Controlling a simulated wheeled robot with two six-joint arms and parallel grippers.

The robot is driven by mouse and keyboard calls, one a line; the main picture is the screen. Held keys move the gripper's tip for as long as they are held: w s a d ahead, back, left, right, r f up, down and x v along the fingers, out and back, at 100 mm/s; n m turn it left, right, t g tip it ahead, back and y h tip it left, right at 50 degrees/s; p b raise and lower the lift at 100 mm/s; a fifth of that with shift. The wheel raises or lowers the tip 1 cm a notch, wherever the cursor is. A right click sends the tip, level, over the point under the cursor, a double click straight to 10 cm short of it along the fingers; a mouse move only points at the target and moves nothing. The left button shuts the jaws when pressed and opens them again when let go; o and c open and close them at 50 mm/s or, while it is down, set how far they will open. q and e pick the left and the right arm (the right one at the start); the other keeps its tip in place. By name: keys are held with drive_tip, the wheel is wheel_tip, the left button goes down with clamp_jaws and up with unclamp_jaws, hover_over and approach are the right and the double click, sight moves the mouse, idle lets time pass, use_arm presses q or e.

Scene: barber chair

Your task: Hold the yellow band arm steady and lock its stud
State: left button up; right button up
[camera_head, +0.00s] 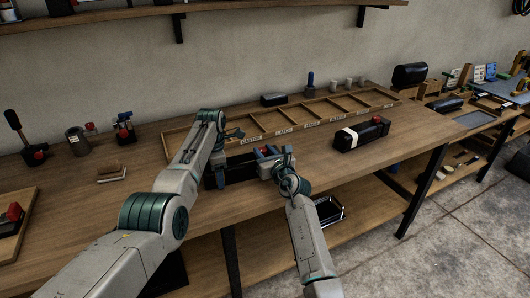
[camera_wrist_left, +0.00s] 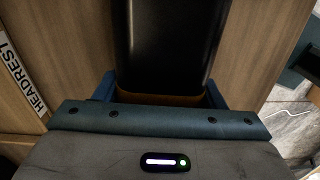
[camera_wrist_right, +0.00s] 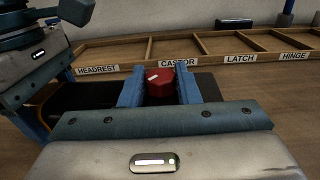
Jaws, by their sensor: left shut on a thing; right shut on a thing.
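The yellow band arm is a long black block (camera_head: 240,168) lying on the bench below my two grippers in the head view. In the left wrist view the black block (camera_wrist_left: 172,45) runs between the fingers, with its yellow band (camera_wrist_left: 160,98) close to the palm. My left gripper (camera_wrist_left: 160,90) is shut across the block at the band. The red stud (camera_wrist_right: 159,82) stands up from the block in the right wrist view. My right gripper (camera_wrist_right: 160,90) is shut around the stud, one blue finger on each side. The stud's lower part is hidden.
A wooden tray (camera_head: 255,140) with labelled compartments lies behind the block. A second black arm with a white band (camera_head: 352,137) and red stud lies to the right. A grey can (camera_head: 77,141) and small wooden blocks (camera_head: 111,172) are at left. Bench between is clear.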

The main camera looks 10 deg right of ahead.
drive_tip(key=shift+f+h, duration=0.1)
drive_tip(key=shift+h, duration=0.2)
drive_tip(key=o, duration=1)
drive_tip(key=shift+m, duration=0.3)
drive_tip(key=shift+c, duration=0.2)
drive_tip(key=v, duration=1.2)
drive_tip(key=shift+s, duration=0.1)
